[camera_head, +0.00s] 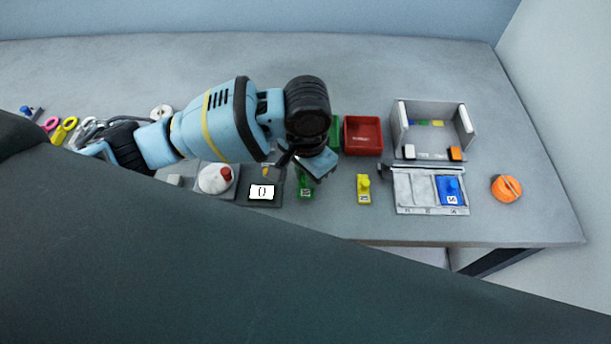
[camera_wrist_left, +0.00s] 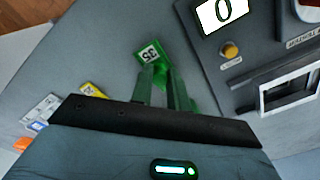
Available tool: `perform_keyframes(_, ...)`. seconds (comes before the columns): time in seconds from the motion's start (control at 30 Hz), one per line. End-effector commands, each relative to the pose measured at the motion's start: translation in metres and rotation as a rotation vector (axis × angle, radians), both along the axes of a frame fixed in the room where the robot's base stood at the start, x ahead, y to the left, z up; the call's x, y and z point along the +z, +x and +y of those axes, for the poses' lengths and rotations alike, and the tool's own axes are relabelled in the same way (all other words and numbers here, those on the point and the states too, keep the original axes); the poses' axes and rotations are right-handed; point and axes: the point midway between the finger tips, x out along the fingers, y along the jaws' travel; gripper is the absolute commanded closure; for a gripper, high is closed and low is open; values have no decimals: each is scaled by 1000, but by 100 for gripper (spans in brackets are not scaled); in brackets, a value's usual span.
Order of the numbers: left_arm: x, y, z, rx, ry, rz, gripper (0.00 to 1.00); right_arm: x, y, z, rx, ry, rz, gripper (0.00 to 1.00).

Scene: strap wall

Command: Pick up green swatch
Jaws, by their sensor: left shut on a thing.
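The green swatch (camera_head: 305,190) has a small white number label and a raised green grip. In the head view it is just below my left gripper (camera_head: 304,174), in line with the yellow swatch to its right. In the left wrist view the green swatch (camera_wrist_left: 150,52) shows at the fingertips, its label facing the camera. My left gripper (camera_wrist_left: 170,80) is shut on its raised grip. I cannot tell whether the swatch touches the table or is slightly above it. My right gripper is not in view.
A dark device with a white display (camera_head: 261,192) stands close left of the green swatch. A yellow swatch (camera_head: 364,189), a grey tray (camera_head: 417,208) holding a blue swatch (camera_head: 450,188), and an orange round object (camera_head: 506,189) lie to the right. A red bin (camera_head: 363,136) stands behind.

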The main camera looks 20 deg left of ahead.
Motion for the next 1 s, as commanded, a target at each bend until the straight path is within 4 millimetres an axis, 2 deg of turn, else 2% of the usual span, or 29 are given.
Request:
perform_keyframes(0.13, 24, 1, -1, -2, -3, -5, 100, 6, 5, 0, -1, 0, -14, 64)
perform_keyframes(0.63, 34, -79, -91, -6, -4, -1, 100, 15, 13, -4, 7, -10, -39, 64)
perform_keyframes(0.8, 35, -96, -110, -3, -2, 1, 100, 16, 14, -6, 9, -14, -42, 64)
perform_keyframes(1.0, 37, -104, -120, -1, -1, 0, 100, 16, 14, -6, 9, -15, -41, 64)
